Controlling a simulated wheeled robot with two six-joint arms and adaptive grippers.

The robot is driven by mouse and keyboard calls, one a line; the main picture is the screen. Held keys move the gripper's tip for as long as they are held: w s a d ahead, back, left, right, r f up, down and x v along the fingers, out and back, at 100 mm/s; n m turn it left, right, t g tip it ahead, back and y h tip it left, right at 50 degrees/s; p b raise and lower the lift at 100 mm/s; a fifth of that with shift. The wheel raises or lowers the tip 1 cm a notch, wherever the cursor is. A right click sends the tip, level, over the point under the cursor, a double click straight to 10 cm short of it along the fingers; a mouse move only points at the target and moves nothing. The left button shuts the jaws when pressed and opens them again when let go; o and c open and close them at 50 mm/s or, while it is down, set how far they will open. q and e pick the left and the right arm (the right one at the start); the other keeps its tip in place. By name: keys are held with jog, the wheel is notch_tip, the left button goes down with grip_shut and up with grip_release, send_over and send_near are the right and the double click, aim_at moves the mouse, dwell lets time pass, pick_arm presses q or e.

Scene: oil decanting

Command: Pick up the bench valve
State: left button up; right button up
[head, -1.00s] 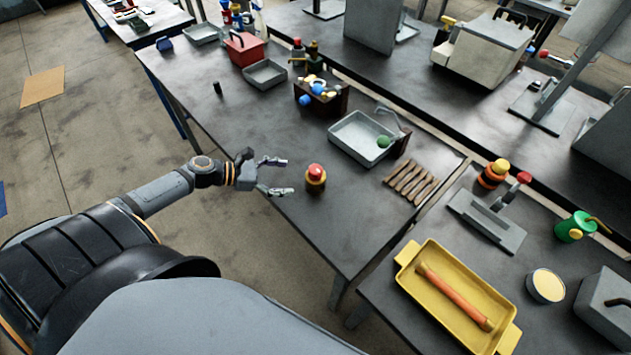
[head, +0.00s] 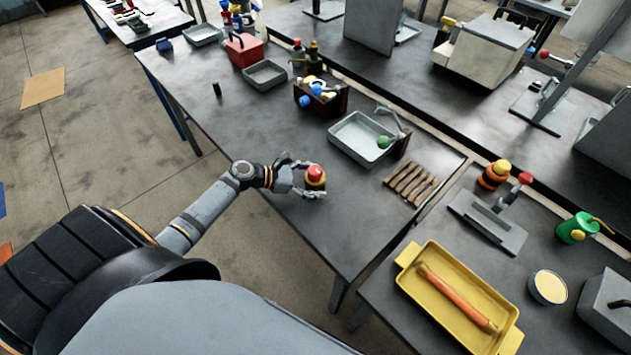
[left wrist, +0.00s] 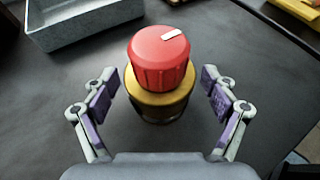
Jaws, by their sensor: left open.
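The bench valve (head: 315,176) has a red knob with a white mark on a brass-yellow body and stands upright on the dark workbench. In the left wrist view the valve (left wrist: 160,62) is between the two fingers, with a gap on each side. My left gripper (head: 311,180) is open around the valve; its purple-padded fingers also show in the left wrist view (left wrist: 160,95). The lower part of the valve is partly hidden in the head view. My right gripper is not seen.
A row of wooden-handled tools (head: 411,183) lies to the right. A wooden caddy (head: 333,104) stands further back. The bench is clear left of the valve.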

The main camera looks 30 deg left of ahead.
pick_arm(q)
jog(key=shift+s, duration=0.1)
jog(key=shift+c, duration=1)
jog(key=c, duration=1.5)
jog(key=shift+r, duration=0.1)
